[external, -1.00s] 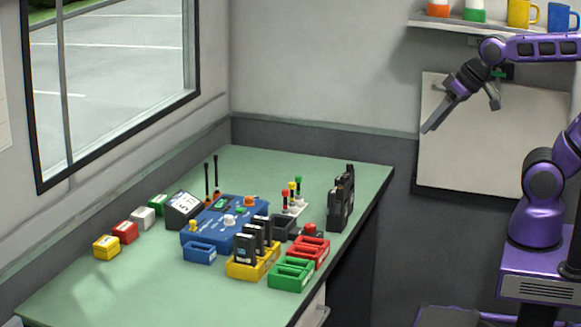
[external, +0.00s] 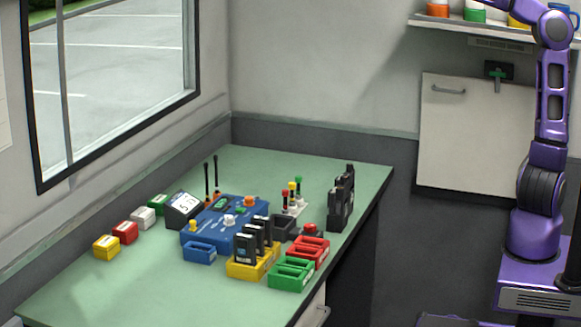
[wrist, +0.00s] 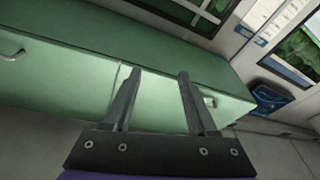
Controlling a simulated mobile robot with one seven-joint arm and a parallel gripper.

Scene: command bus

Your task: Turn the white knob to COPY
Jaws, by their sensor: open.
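The white knob (external: 229,219) sits on top of the blue console (external: 206,234) on the green table, in the external view. Its lettering is too small to read there, so I cannot tell where the knob points. A second pale knob lies close to it on the console. My gripper (wrist: 156,74) shows in the wrist view with its two fingers apart and nothing between them. It is out of the external view, and faces green-fronted cabinets. The console and knob are not in the wrist view.
The green table (external: 110,284) also holds a yellow charger tray (external: 240,270) with black radios, green and red trays, a small screen (external: 184,209), coloured blocks and a black radio stand (external: 341,205). A shelf with mugs (external: 470,32) hangs above a white wall panel (external: 450,135).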

